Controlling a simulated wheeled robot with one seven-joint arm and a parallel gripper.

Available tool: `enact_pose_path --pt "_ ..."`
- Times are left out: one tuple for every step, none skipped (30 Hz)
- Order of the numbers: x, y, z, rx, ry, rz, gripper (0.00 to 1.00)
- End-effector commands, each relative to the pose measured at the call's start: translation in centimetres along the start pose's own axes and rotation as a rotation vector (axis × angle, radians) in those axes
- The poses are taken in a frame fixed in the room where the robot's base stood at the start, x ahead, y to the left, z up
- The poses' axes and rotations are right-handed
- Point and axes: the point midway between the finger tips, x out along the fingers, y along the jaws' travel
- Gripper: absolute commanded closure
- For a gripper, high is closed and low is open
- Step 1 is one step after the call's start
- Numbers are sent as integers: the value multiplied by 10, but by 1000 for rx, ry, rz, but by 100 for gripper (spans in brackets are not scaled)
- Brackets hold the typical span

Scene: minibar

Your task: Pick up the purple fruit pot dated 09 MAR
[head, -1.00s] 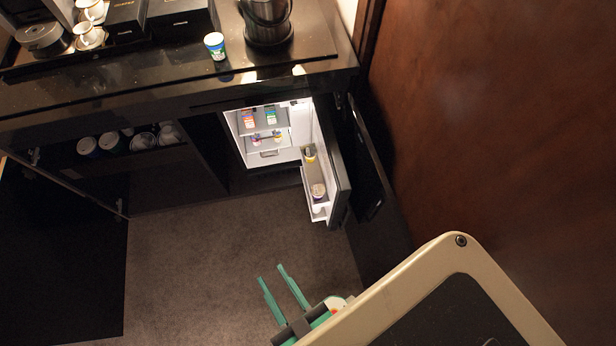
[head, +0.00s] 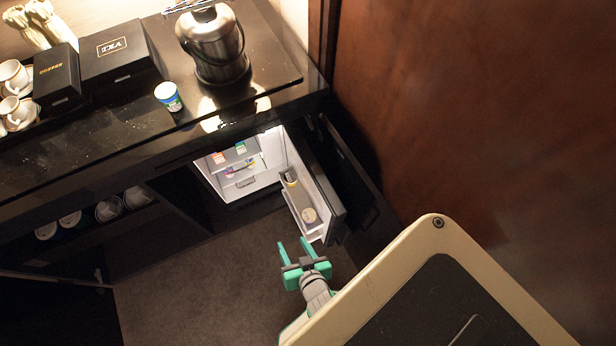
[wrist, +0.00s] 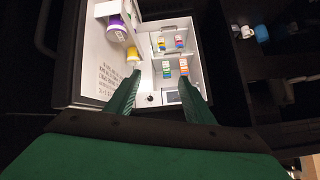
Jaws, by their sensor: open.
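No date is legible, so I cannot tell which pot reads 09 MAR. A purple-and-white pot (wrist: 117,27) sits in the fridge door in the wrist view. In the head view a pot with a pale lid (head: 309,215) stands in the lower door bin. A yellow-marked pot stands higher in the door (head: 290,179) and shows in the wrist view (wrist: 133,55). Small pots (head: 233,170) stand on an inner shelf. My gripper (head: 295,241) is open and empty, in front of the fridge door; its fingers (wrist: 159,82) point toward the fridge.
The fridge door (head: 328,195) stands open on the right, by a dark cabinet door (head: 350,165). Orange and green cartons (head: 240,148) stand on the upper shelf. A blue-and-white pot (head: 168,96) and a steel ice bucket (head: 215,50) stand on the counter. The floor before the fridge is clear.

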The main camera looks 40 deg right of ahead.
Motion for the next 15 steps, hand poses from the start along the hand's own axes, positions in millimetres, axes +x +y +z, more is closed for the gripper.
enact_pose_path --pt "21 12 -1 55 -27 43 52" --pt "32 20 0 92 -49 71 52" --pt "46 30 3 142 -78 110 52" --pt "56 38 3 181 -98 138 52" --pt "65 45 4 220 -118 168 52" --pt "77 53 5 274 -144 207 52" --pt "86 60 5 315 -162 237 52" --pt "94 66 5 358 -180 268 52" --pt "104 73 5 416 -204 308 52" --pt "111 78 4 460 -221 340 52" --pt "117 82 4 505 -238 370 52" --pt "125 88 3 565 -261 413 52" --pt "131 91 2 612 -276 445 52" --pt "136 94 0 658 -293 476 52" --pt "142 98 -1 721 -314 519 52"
